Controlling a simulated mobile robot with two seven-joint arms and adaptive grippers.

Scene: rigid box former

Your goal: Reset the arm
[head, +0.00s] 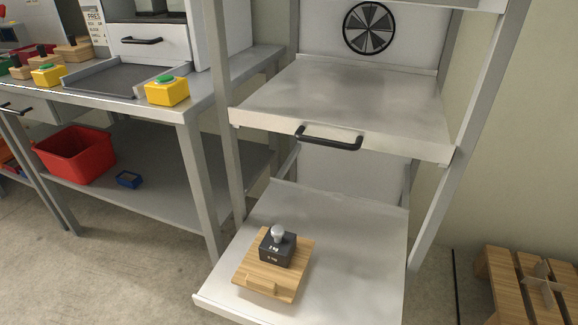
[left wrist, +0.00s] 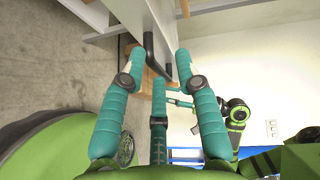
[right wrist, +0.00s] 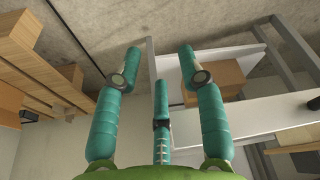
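My left gripper (left wrist: 158,62) shows in the left wrist view with its fingers spread, open and empty. A black bar handle (left wrist: 150,48) on a pale panel appears between and beyond its fingertips; I cannot tell whether they touch. My right gripper (right wrist: 160,60) is open and empty in the right wrist view, with a metal rack shelf (right wrist: 290,122) and a wooden block or box (right wrist: 215,80) beyond it. Neither arm shows in the head view.
A rack's upper shelf (head: 400,105) has a black handle (head: 328,138). Its lower shelf (head: 350,270) bears a wooden board (head: 253,273) with a dark weight (head: 277,250) on it. A workbench (head: 195,105) stands left, a red bin (head: 75,154) below, a wooden pallet (head: 510,275) right.

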